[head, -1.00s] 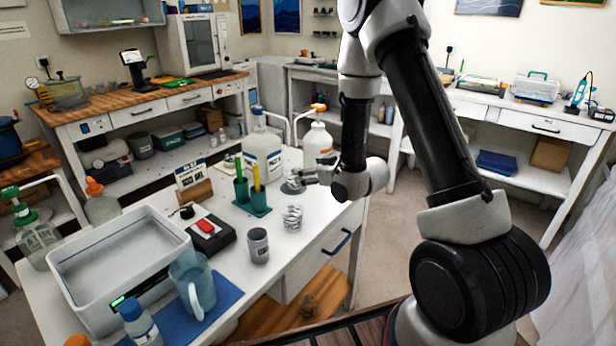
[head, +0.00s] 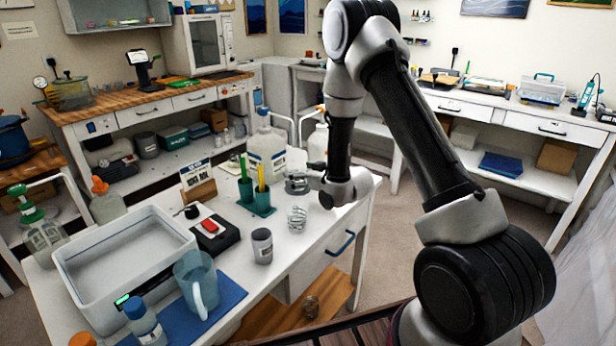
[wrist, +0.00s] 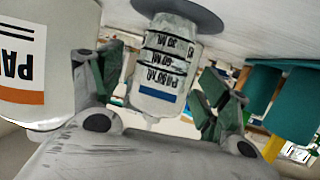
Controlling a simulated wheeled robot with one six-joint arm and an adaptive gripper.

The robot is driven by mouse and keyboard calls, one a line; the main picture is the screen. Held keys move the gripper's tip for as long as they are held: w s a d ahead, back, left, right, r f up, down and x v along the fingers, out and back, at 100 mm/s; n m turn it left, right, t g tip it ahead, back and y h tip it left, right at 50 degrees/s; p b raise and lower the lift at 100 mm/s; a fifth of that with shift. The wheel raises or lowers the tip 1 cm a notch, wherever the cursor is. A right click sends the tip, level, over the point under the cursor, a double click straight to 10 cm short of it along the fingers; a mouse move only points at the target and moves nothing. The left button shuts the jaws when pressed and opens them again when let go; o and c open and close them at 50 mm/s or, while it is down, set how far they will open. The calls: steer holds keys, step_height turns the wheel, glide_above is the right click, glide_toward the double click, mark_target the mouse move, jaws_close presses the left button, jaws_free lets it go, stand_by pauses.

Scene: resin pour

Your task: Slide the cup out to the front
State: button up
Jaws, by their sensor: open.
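In the wrist view, which is upside down, a clear cup with black millilitre marks (wrist: 165,75) stands on a round grey disc (wrist: 185,12). My gripper (wrist: 158,72) is open, with one dark green-padded finger on either side of the cup; contact cannot be made out. A bottle's blue-striped label shows through or behind the cup. In the head view my gripper (head: 310,178) is low over the back right of the white table (head: 335,225), where the cup is hard to make out.
A white bottle with an orange-striped label (wrist: 22,60) is close beside one finger. A green holder with pens (head: 262,208), a stack of clear cups (head: 297,219) and a grey jar (head: 262,246) stand nearby. The table's front right has free room.

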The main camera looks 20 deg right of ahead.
steer(key=shift+x, duration=0.9)
steer(key=c, duration=1.1)
steer(key=shift+s+d, duration=0.1)
steer(key=shift+s, duration=0.05)
